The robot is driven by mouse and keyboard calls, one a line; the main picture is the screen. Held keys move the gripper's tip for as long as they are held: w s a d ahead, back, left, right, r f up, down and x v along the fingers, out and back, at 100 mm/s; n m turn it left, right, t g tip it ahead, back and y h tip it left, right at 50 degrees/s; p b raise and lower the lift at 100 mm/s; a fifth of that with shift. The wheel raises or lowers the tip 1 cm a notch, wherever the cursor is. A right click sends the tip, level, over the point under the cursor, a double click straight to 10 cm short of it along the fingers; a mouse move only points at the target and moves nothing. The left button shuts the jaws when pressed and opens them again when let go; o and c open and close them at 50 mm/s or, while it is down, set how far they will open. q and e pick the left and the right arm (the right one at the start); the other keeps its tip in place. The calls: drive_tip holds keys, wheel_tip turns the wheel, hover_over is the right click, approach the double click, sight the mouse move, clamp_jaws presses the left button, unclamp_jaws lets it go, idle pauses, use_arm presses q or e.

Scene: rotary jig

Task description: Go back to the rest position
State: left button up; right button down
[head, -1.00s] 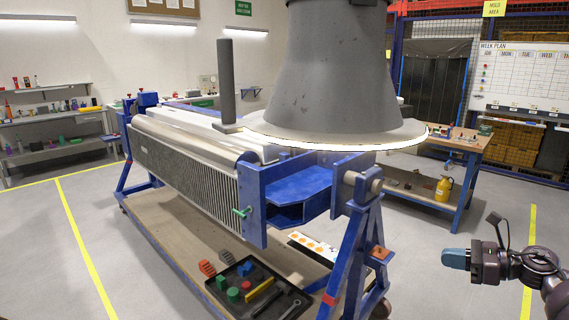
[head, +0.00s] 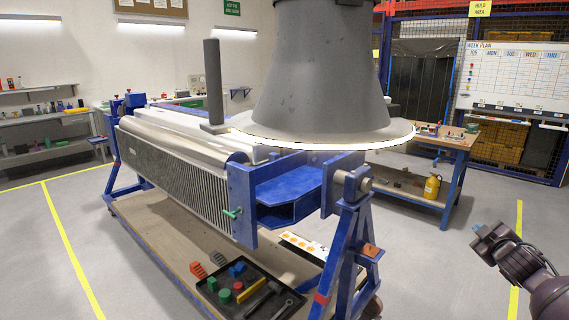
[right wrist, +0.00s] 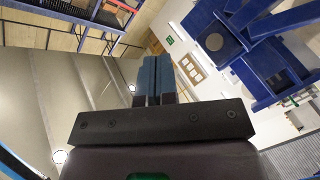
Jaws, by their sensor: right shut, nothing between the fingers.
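My right gripper (head: 484,236) is at the right side of the head view, above the grey floor and apart from the jig. Its two blue-grey fingers also show in the right wrist view (right wrist: 157,75), side by side and closed with nothing between them. My left gripper is not in the head view.
A black tray (head: 262,315) with coloured blocks and tools lies on the jig's lower shelf (head: 165,235). A wooden workbench (head: 445,142) and a yellow bottle (head: 432,187) stand behind at the right. Open floor lies between the jig and my right arm.

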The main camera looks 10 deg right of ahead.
drive_tip(key=s+a+f+m+g+y, duration=0.1)
drive_tip(key=s+a+f+y, duration=0.1)
drive_tip(key=s+a+f, duration=0.75)
drive_tip(key=s+a+f+m+g+y, duration=0.15)
drive_tip(key=s+a+f, duration=0.5)
drive_tip(key=f, duration=0.65)
drive_tip(key=s+a+f+m+g, duration=0.1)
drive_tip(key=s+a+f, duration=0.1)
drive_tip(key=s+a, duration=0.6)
drive_tip(key=s+a+f+m+g, duration=0.1)
drive_tip(key=s+a+f+m, duration=0.1)
drive_tip(key=s+a, duration=0.6)
drive_tip(key=shift+s+f+y, duration=0.2)
drive_tip(key=shift+f+y, duration=0.25)
